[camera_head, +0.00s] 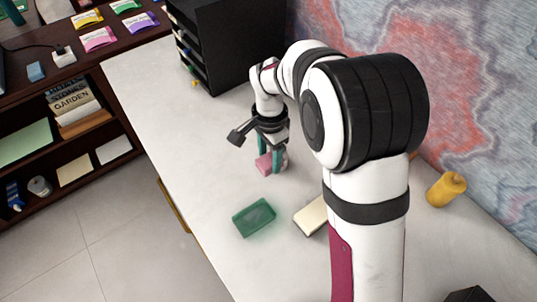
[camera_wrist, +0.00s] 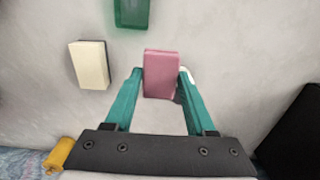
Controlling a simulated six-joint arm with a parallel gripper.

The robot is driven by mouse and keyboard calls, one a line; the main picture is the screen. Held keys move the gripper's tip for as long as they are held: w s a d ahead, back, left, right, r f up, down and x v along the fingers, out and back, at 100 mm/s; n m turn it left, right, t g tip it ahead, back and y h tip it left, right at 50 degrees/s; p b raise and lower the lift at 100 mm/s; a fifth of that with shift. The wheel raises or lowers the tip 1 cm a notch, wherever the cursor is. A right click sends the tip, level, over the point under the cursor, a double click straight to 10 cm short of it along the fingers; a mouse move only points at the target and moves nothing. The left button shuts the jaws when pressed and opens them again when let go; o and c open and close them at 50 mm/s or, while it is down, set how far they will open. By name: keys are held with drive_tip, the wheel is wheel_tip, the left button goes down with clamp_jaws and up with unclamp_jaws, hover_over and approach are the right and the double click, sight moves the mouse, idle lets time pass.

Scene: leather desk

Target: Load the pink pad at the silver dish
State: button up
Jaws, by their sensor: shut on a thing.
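The pink pad (camera_head: 264,164) is a small block at my gripper (camera_head: 272,158), over the pale desk. In the wrist view, the pink pad (camera_wrist: 161,74) sits between the two teal fingers of my gripper (camera_wrist: 161,80), which are shut on it. Its far end sticks out past the fingertips. A small pale, greyish thing (camera_wrist: 185,75) shows just behind the right fingertip, mostly hidden; I cannot tell whether it is the silver dish. No silver dish is clearly seen in either view.
A green block (camera_head: 254,217) and a cream block (camera_head: 310,215) lie on the desk nearer the camera. A yellow bottle (camera_head: 446,190) is at the right. A black organizer (camera_head: 235,45) stands at the back. The desk's left side is clear.

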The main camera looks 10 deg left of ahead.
drive_tip(key=w+r, duration=0.1)
drive_tip(key=w, duration=0.1)
drive_tip(key=w+r, duration=0.1)
drive_tip(key=w, duration=0.2)
drive_tip(key=w+d+r, duration=0.1)
drive_tip(key=w, duration=0.1)
drive_tip(key=shift+w+r, duration=0.25)
drive_tip(key=shift+r, duration=0.05)
drive_tip(key=shift+c, duration=0.2)
drive_tip(key=shift+w+d+f, duration=0.1)
drive_tip(key=shift+f, duration=1.3)
drive_tip(key=shift+w+f, duration=0.1)
drive_tip(key=shift+f, duration=1.3)
drive_tip(key=shift+f, duration=0.95)
drive_tip(key=shift+r, duration=0.1)
wheel_tip(320, 180, up, 7)
